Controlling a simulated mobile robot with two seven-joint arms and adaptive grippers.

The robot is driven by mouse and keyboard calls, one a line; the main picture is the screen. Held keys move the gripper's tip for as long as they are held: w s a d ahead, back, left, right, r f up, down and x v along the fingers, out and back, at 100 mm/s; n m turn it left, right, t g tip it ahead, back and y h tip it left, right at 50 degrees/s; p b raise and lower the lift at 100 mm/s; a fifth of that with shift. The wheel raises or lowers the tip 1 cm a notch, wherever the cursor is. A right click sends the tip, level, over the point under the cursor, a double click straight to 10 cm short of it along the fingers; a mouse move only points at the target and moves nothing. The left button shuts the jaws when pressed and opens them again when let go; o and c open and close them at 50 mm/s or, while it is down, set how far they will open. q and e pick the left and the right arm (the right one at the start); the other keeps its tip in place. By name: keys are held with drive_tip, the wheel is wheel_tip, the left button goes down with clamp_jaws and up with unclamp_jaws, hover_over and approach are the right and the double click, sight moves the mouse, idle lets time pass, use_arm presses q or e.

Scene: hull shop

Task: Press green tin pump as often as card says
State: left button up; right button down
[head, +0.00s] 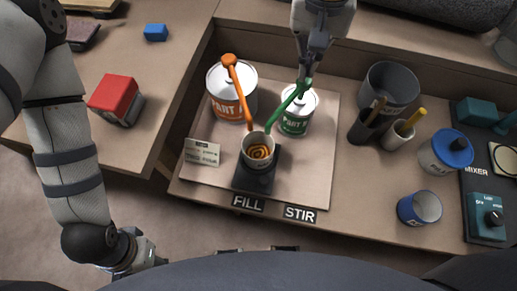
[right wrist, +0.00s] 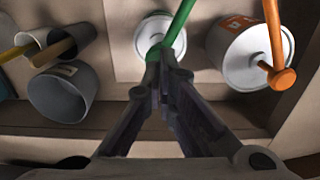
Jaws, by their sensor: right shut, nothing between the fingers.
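The green tin (head: 296,113) stands upright on a pale board, and its green pump (head: 289,101) has a long spout reaching to the cup. My right gripper (head: 306,80) is shut and empty, its fingertips at the green pump's head; I cannot tell whether they touch it. The right wrist view also shows the fingertips (right wrist: 160,60) beside the green pump (right wrist: 180,28). The cup (head: 258,150) sits on a dark pad below both spouts and holds an orange swirl. The card (head: 202,152) lies left of the cup; its writing is too small to read. My left gripper (head: 150,255) is partly hidden at lower left.
The orange tin (head: 232,92) with its orange pump stands just left of the green one.

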drive_tip(key=shift+f, duration=1.7)
drive_tip(key=shift+r+p, duration=0.6)
drive_tip(key=shift+r, duration=1.2)
use_arm(q)
drive_tip(key=shift+w+r+t, duration=0.4)
drive_tip(key=shift+w+r, duration=0.35)
drive_tip(key=shift+w, duration=0.1)
use_arm(e)
drive_tip(key=shift+f, duration=0.1)
use_arm(q)
drive_tip(key=shift+s+f, duration=0.15)
drive_tip(key=shift+s, duration=0.05)
use_arm(e)
drive_tip(key=shift+f, duration=1.65)
drive_tip(key=shift+r, duration=0.8)
use_arm(q)
drive_tip(key=shift+w+r, duration=0.35)
drive_tip(key=shift+w, duration=0.05)
use_arm(e)
drive_tip(key=shift+r, duration=0.9)
